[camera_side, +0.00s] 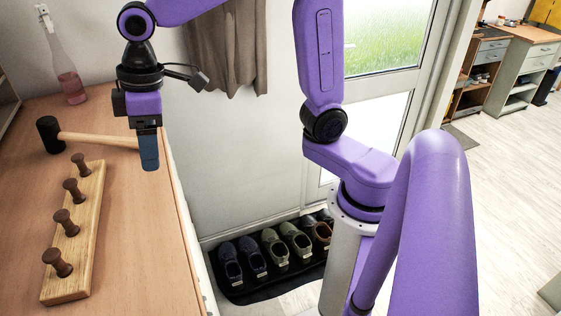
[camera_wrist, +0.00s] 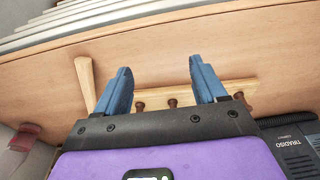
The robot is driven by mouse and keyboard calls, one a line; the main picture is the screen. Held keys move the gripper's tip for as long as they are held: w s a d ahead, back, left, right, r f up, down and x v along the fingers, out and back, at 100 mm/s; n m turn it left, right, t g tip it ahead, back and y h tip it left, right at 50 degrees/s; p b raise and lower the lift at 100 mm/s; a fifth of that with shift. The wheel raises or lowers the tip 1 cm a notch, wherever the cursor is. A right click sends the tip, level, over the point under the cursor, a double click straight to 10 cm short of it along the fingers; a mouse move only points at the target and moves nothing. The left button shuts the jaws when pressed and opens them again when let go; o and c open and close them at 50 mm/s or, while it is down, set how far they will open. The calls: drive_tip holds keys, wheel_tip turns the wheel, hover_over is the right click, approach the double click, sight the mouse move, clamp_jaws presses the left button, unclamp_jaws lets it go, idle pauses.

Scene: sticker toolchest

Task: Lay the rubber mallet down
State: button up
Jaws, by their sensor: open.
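The rubber mallet has a black head (camera_side: 50,135) and a pale wooden handle (camera_side: 98,139). It lies on the wooden bench top (camera_side: 120,215), head to the left, handle pointing right toward the bench edge. My gripper (camera_side: 149,165) is by the handle's end and hides its tip in the side view. In the wrist view my gripper (camera_wrist: 160,66) has its two blue fingers spread wide with nothing between them. The handle (camera_wrist: 86,80) shows outside the left finger, apart from it. The mallet head is hidden in the wrist view.
A wooden peg rack (camera_side: 75,235) with several brown pegs lies on the bench in front of the mallet. A spray bottle (camera_side: 68,75) stands at the back. A black device (camera_wrist: 295,140) is at right in the wrist view. Shoes (camera_side: 275,250) sit on a floor mat beside the bench.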

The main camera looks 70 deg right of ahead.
drive_tip(key=s+d+f+n, duration=0.1)
drive_tip(key=s+d+f, duration=0.1)
drive_tip(key=s+d, duration=0.2)
drive_tip(key=s+d+f+n, duration=0.1)
drive_tip(key=s+d+f, duration=0.2)
drive_tip(key=s, duration=0.7)
drive_tip(key=s+d+f+n+g+h, duration=0.1)
drive_tip(key=s+d+f, duration=0.1)
drive_tip(key=s+d, duration=0.2)
drive_tip(key=s, duration=0.2)
drive_tip(key=shift+s+d+f+n, duration=0.15)
drive_tip(key=shift+s+d+n, duration=0.15)
drive_tip(key=shift+s+d, duration=0.1)
